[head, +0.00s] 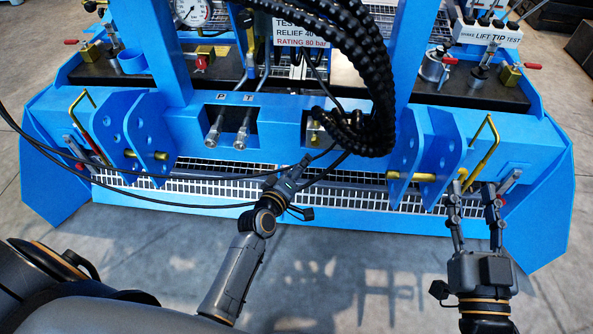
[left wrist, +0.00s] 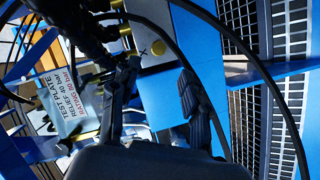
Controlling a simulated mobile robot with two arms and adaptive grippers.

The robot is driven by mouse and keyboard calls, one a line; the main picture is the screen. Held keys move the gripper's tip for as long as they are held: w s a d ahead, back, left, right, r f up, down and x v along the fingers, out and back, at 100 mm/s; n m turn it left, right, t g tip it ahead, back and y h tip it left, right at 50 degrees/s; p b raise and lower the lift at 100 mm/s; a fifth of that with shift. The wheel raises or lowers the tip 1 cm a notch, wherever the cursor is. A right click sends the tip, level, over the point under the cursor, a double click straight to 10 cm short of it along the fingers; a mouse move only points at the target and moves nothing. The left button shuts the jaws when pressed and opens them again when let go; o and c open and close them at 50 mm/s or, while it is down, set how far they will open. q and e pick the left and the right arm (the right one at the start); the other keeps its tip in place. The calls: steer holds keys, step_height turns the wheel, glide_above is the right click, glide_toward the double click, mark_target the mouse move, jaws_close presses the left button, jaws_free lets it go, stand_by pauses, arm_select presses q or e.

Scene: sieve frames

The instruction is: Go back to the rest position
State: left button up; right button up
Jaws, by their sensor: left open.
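My left gripper (head: 302,168) is in front of the middle of a blue steel frame (head: 345,218), below the hoses. In the left wrist view its two dark fingers (left wrist: 158,80) stand apart, with a blue part behind the gap and nothing held. In the head view its fingertips are small and partly mixed with dark cables. My right gripper (head: 473,190) comes up from the lower right. Its two fingers are spread, just below a brass pin with a bent handle (head: 481,160) at the right bracket (head: 437,150). I cannot tell whether they touch it.
Thick black hoses (head: 350,50) hang above my left gripper, and thin cables cross nearby. A left bracket (head: 140,130) holds another brass pin. A white grating (head: 220,175) runs along the frame. Grey floor (head: 370,270) lies open in front.

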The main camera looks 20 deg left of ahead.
arm_select(q)
steer(key=shift+v, duration=0.95)
